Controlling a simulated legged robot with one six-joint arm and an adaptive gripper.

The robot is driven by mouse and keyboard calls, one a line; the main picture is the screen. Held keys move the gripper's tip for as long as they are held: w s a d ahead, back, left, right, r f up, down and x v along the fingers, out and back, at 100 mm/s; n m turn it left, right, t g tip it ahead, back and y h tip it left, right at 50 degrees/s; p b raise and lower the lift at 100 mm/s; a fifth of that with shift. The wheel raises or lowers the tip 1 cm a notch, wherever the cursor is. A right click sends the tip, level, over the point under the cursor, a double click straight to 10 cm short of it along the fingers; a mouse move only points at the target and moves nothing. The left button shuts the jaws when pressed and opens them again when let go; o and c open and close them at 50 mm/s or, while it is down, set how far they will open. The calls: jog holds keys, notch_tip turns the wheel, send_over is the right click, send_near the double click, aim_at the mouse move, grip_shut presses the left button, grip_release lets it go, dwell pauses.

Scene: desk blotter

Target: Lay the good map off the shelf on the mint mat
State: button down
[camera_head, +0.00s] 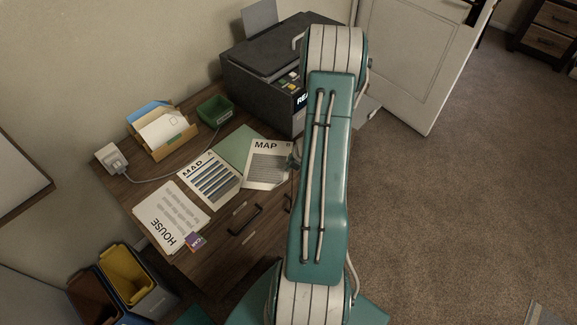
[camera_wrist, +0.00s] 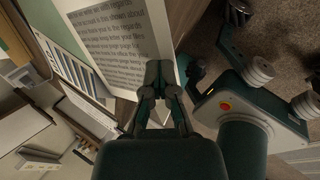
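A map sheet with even grey text (camera_head: 268,170) overlaps the right part of the mint mat (camera_head: 238,145) in the head view. In the wrist view this map (camera_wrist: 115,45) is large and close. My gripper (camera_wrist: 160,72) has its fingers closed together at the map's edge, and the sheet appears pinched between them. In the head view my gripper (camera_head: 295,160) is mostly hidden behind my arm at the map's right edge. A second map sheet with dark blue stripes (camera_head: 210,180) lies left of the mat and overlaps it.
"HOUSE" sheets (camera_head: 165,215) and a small purple card (camera_head: 196,242) lie at the desk's front left. A letter holder (camera_head: 165,140), a green tray (camera_head: 215,112) and an adapter (camera_head: 110,157) with a cable stand behind. A dark printer (camera_head: 262,90) stands at the right; bins (camera_head: 127,275) are below.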

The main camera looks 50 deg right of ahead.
jog(key=shift+a, duration=0.2)
jog(key=shift+f, duration=0.15)
jog(key=c, duration=0.8)
grip_release()
jog(key=shift+d, duration=0.3)
jog(key=shift+a, duration=0.15)
